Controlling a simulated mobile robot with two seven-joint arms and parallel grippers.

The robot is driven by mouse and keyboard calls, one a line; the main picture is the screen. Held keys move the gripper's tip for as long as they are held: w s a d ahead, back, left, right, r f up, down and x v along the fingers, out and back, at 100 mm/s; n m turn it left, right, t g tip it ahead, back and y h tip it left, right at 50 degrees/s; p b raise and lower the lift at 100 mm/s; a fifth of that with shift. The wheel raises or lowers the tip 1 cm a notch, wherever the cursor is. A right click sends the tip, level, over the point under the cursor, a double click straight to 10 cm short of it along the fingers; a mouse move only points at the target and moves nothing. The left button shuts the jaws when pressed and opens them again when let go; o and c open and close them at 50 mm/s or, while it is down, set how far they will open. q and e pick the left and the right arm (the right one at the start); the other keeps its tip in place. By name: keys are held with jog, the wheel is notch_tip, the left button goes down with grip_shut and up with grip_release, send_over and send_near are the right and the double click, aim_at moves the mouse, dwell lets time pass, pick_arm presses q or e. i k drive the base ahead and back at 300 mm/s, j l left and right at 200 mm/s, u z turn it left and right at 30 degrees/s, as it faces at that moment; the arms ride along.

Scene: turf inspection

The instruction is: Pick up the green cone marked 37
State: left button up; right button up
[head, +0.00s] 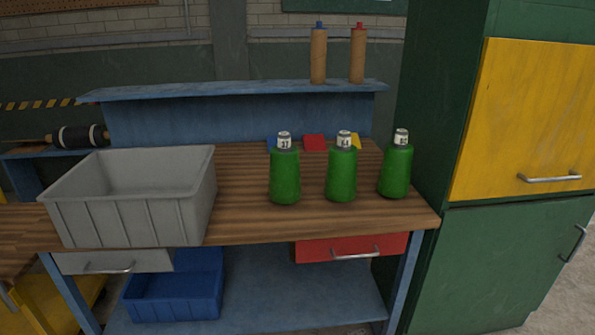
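Three green cones with white marked caps stand upright in a row on the wooden bench top (240,225) in the head view. The left cone (285,178) has a small mark that looks like 37 or 31; I cannot read it surely. The middle cone (341,175) seems marked 64. The right cone (396,172) has a mark too small to read surely. The cones stand apart from each other. Neither of my grippers shows in this view.
A grey open bin (125,222) stands left of the cones. Red (315,142), blue and yellow flat pieces lie behind them. Two brown cylinders (318,55) stand on the raised blue shelf (235,92). A green and yellow cabinet (520,130) rises close on the right. Bench front before the cones is clear.

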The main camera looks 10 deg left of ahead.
aim_at(284, 181)
jog(key=i+l, duration=0.45)
jog(key=l, duration=0.25)
jog(key=i+l, duration=0.45)
jog(key=l, duration=0.25)
jog(key=i+l+u, duration=0.1)
jog(key=u, duration=1.2)
jog(key=l, duration=0.1)
